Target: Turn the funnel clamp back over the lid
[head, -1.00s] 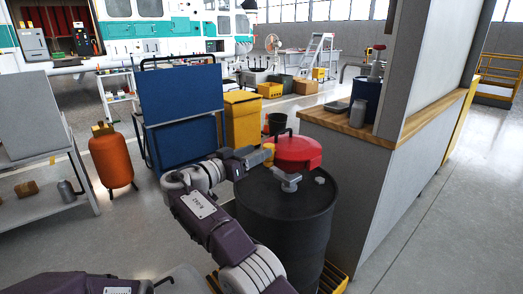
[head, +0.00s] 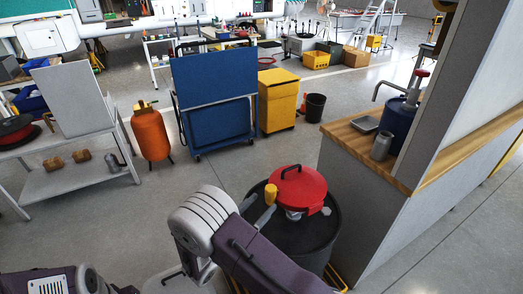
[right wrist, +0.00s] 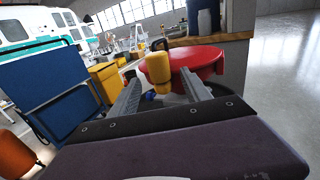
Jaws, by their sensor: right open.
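The red round lid (head: 300,190) with a black handle sits on top of the dark drum (head: 323,250) in the head view. The clamp's yellow grip (head: 270,194) stands upright at the lid's left edge. My right gripper (head: 264,204) is at the near left of the lid, open. In the right wrist view the yellow grip (right wrist: 158,68) shows between and just beyond the two fingertips (right wrist: 161,82), with the red lid (right wrist: 200,60) behind it. I cannot tell whether a finger touches the grip. My left gripper is not in view.
A grey counter with a wooden top (head: 365,135) stands close to the drum's right, holding a blue pump drum (head: 395,118). Behind are a blue panel cart (head: 213,95), a yellow cabinet (head: 278,100) and an orange tank (head: 151,133). Open floor lies left of the drum.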

